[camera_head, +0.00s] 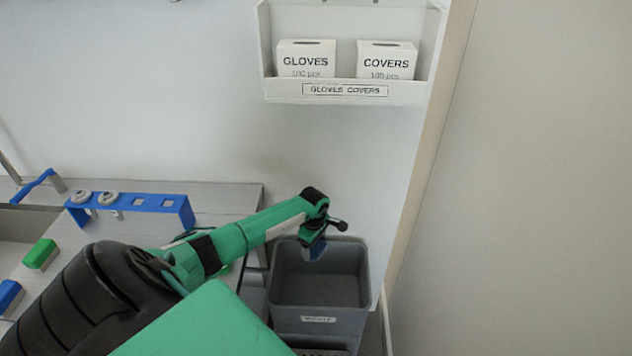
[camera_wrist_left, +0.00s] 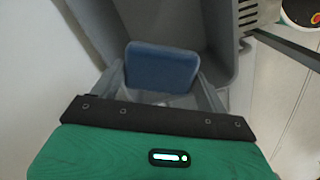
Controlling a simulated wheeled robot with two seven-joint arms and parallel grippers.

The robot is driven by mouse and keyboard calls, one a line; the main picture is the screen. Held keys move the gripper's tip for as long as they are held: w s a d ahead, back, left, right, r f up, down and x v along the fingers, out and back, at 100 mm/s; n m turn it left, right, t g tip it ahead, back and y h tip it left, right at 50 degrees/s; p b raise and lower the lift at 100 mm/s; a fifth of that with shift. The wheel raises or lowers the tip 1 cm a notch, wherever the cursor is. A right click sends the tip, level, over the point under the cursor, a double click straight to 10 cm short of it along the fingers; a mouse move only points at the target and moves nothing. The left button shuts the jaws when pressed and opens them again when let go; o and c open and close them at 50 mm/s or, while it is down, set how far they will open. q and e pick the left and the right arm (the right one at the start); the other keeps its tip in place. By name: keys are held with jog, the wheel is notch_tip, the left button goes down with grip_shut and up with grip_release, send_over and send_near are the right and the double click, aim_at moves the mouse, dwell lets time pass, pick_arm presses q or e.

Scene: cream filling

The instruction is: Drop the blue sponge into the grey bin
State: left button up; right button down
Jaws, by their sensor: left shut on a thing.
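The grey bin (camera_head: 318,318) stands to the right of the counter, open at the top, with a small white label on its front. My left gripper (camera_head: 315,245) is over the back part of the bin's opening, pointing down. It is shut on the blue sponge (camera_head: 314,252), which shows small and dark below the fingers. In the left wrist view the blue sponge (camera_wrist_left: 162,68) sits between the fingertips, with the grey bin's walls (camera_wrist_left: 222,30) around and beyond it. The right gripper is in neither view.
A green sponge (camera_head: 40,254) and another blue block (camera_head: 9,296) lie on the counter (camera_head: 232,205) at the left. A blue rack (camera_head: 150,203) stands at its back. A wall shelf (camera_head: 345,92) holds boxes of gloves and covers above the bin. A wall edge rises right of the bin.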

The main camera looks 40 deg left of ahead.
pick_arm(q)
notch_tip(320, 180, down, 6)
jog(key=b, duration=0.3)
jog(key=shift+r+b, duration=0.1)
jog(key=shift+b, duration=0.25)
jog(key=o, duration=1.1)
